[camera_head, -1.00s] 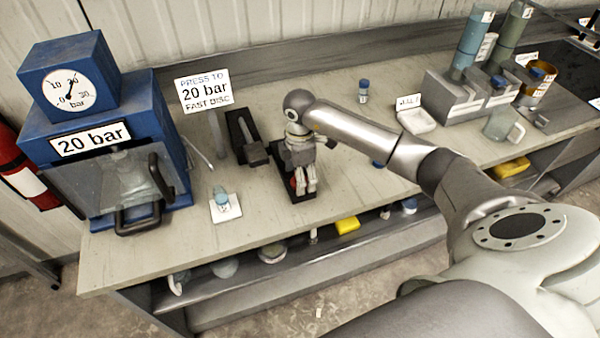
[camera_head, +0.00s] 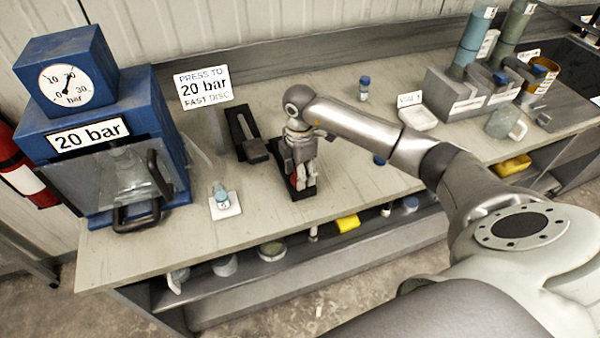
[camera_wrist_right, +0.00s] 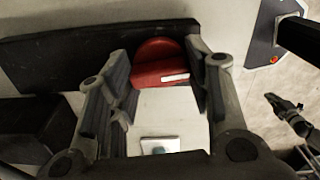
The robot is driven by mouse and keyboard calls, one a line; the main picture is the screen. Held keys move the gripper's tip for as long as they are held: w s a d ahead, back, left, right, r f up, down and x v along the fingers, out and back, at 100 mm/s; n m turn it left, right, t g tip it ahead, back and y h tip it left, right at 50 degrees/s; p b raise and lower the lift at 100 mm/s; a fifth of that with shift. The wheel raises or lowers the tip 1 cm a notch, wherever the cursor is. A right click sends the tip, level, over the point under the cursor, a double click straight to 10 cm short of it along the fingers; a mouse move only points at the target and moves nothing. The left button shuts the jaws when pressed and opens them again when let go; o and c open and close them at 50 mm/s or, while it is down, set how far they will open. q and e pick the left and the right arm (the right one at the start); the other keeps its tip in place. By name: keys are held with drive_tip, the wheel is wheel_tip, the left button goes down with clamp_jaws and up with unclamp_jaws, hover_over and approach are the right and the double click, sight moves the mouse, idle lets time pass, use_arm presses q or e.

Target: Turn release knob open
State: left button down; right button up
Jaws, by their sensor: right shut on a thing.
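The red release knob (camera_wrist_right: 160,62), with a white mark, sits at the edge of a black base in the right wrist view. A bit of its red also shows in the head view (camera_head: 293,181), on a black block (camera_head: 308,190) on the bench. My right gripper (camera_wrist_right: 167,85) points down with a finger on each side of the knob and is shut on it. In the head view this gripper (camera_head: 302,172) hides most of the knob. A dark jointed part at the right of the wrist view looks like my left gripper (camera_wrist_right: 290,112); its opening is unclear.
A second black fixture (camera_head: 247,135) stands left of the gripper, near the "20 bar" sign (camera_head: 205,90). A blue press (camera_head: 100,130) stands at the left. Holders and cups (camera_head: 480,95) fill the bench's right end.

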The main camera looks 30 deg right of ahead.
drive_tip(key=n+b, duration=0.2)
drive_tip(key=n, duration=0.2)
drive_tip(key=shift+b, duration=0.35)
drive_tip(key=n+b, duration=0.2)
drive_tip(key=n, duration=0.2)
drive_tip(key=n+b, duration=0.3)
drive_tip(key=n, duration=0.2)
drive_tip(key=shift+r+n+b, duration=0.1)
drive_tip(key=shift+n+b, duration=0.85)
drive_tip(key=shift+n, duration=0.65)
drive_tip(key=o, duration=1)
